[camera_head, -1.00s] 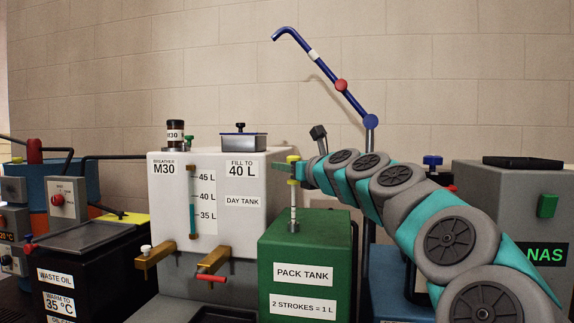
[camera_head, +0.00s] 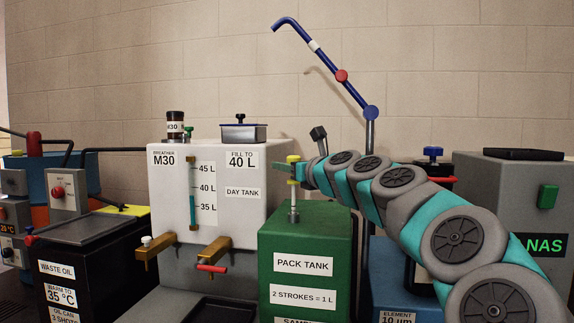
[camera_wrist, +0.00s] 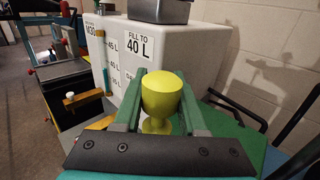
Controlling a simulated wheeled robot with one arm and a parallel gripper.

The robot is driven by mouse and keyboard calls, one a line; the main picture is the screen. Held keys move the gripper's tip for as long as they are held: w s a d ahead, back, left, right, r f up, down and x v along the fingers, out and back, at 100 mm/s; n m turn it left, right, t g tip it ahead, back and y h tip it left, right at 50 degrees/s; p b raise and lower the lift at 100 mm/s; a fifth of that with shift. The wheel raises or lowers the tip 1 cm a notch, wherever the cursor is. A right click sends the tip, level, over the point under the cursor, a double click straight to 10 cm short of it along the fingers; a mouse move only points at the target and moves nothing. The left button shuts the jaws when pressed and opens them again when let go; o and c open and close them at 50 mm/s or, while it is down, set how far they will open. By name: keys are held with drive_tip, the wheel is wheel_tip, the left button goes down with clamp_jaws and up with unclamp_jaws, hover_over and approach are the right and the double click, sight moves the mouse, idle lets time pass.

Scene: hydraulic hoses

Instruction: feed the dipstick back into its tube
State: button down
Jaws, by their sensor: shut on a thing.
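The dipstick has a yellow knob (camera_head: 293,158) and a thin pale rod (camera_head: 294,193) that hangs upright below it. My gripper (camera_head: 291,168) is shut on it just under the knob. In the wrist view the knob (camera_wrist: 162,95) stands upright between the two green fingers (camera_wrist: 158,110). The short metal tube (camera_head: 294,217) stands on top of the green pack tank (camera_head: 330,228). The rod is in line above the tube in the head view. I cannot tell whether its lower end is inside the tube. The wrist view hides the rod and tube.
The white day tank (camera_head: 240,215) with brass taps (camera_head: 215,250) stands behind and left. The black waste oil box (camera_head: 95,250) is at far left. A blue jib pipe (camera_head: 325,60) rises behind my arm. A grey cabinet (camera_head: 510,185) stands at right.

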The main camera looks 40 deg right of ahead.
sight(293, 196)
drive_tip(key=shift+f+b, duration=1.2)
drive_tip(key=shift+f, duration=2.5)
drive_tip(key=shift+c, duration=2)
unclamp_jaws()
drive_tip(key=shift+s+a, duration=0.25)
drive_tip(key=shift+s, duration=1.7)
drive_tip(key=shift+s+a, duration=0.2)
drive_tip(key=shift+s, duration=1.75)
